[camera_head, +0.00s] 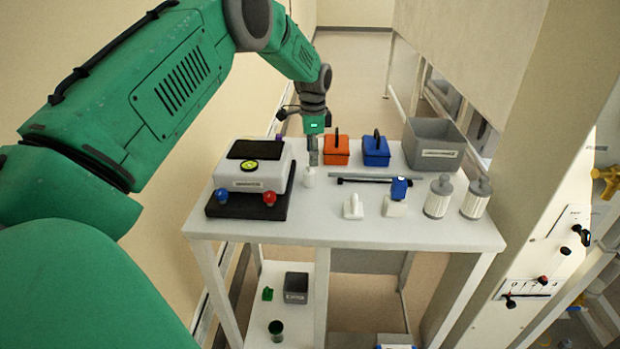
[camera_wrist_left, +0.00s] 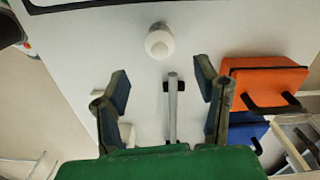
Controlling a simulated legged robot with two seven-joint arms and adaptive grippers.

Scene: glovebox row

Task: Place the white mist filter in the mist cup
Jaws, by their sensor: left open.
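My left gripper (camera_head: 313,157) points down over the back left of the white table, beside the orange caddy. In the wrist view the fingers (camera_wrist_left: 163,84) are spread and empty. A small white rounded piece (camera_head: 309,178) stands upright on the table just in front of the gripper; in the wrist view it (camera_wrist_left: 160,42) lies beyond the fingertips, untouched. Two more white pieces, a left one (camera_head: 353,208) and a right one (camera_head: 394,207), stand near the front. I cannot tell which white piece is the mist filter, nor which thing is the mist cup. My right gripper is out of view.
A white device (camera_head: 252,178) on a black base stands left. An orange caddy (camera_head: 336,155), a blue caddy (camera_head: 376,155) and a grey bin (camera_head: 436,136) line the back. A dark bar (camera_head: 362,181) lies mid-table. Two ribbed canisters (camera_head: 438,198) stand right. The front strip is clear.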

